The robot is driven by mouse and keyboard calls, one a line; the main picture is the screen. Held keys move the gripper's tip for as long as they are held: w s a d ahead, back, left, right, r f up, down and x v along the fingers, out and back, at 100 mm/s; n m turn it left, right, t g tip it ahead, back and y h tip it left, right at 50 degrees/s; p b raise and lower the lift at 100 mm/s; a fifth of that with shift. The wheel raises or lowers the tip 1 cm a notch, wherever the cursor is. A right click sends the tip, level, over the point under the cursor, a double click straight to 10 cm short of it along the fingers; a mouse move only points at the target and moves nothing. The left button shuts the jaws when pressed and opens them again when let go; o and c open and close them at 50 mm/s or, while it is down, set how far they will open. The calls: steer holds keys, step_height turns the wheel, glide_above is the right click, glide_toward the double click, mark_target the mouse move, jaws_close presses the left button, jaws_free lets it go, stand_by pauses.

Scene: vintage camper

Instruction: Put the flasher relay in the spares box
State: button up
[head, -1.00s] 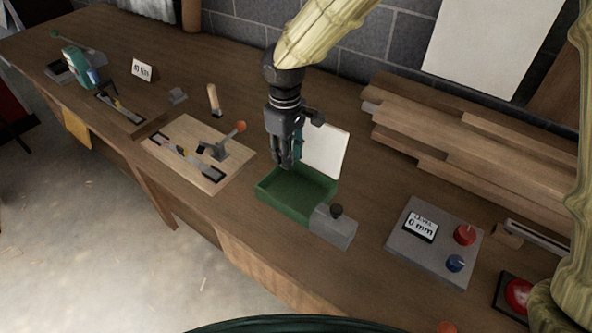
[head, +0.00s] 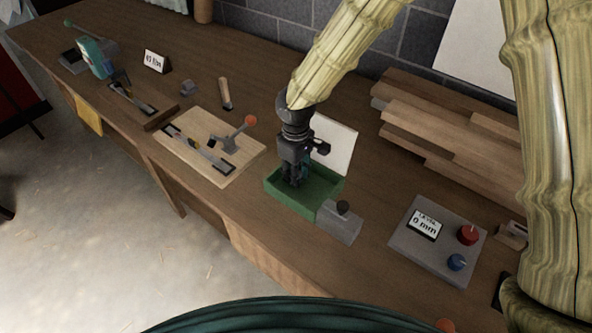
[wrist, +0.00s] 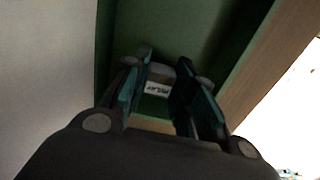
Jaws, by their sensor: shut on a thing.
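The flasher relay (wrist: 158,86) is a small block with a white label reading "RELAY", seen between my fingertips in the wrist view. In the head view it is hidden behind my fingers. My gripper (head: 292,183) points down inside the open green spares box (head: 323,201), toward its left part. The gripper is shut on the relay, and the box's green floor and wall show around it in the wrist view. I cannot tell whether the relay touches the floor. The box's white lid (head: 334,147) stands raised at the back.
A grey block with a dark knob (head: 343,208) adjoins the box's right end. A wooden board with a clamp (head: 229,143) lies to the left. A grey panel reading "0 mm" (head: 423,225) is at right, with stacked planks (head: 440,125) behind.

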steer(key=shift+f, duration=0.1)
steer(key=shift+s, duration=0.15)
steer(key=shift+f, duration=0.15)
steer(key=o, duration=1)
step_height(320, 180, up, 12)
steer(key=shift+r+b, duration=0.2)
steer(key=shift+b, duration=1.05)
